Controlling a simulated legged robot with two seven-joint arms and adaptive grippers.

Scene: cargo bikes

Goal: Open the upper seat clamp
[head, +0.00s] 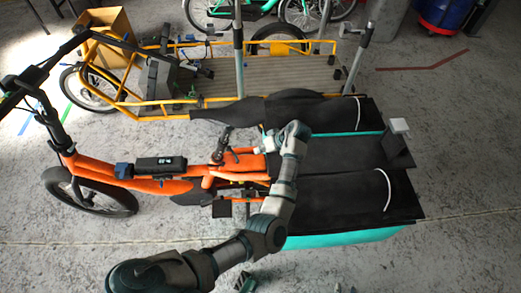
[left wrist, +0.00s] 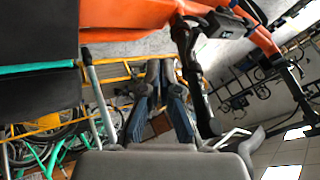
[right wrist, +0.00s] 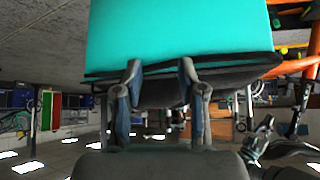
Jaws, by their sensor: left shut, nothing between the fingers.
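The orange cargo bike (head: 180,187) stands across the middle of the head view. Its black seat post (head: 221,146) rises from the orange frame below the dark saddle (head: 228,108), with small levers or clamp parts (head: 229,157) too small to tell apart. My left gripper (head: 263,145) is close to the right of the post, apart from it. In the left wrist view my left gripper (left wrist: 160,64) is shut and empty. A black post (left wrist: 190,65) and orange frame (left wrist: 140,13) show beyond it. My right gripper (right wrist: 160,68) is open and empty, facing the bike's teal box side (right wrist: 180,35).
The black cargo box covers (head: 345,190) lie right of my left arm. A yellow cargo bike (head: 200,85) with a wooden deck stands behind. A cardboard box (head: 110,28) is at the far left. The floor in front of the orange bike is mostly clear.

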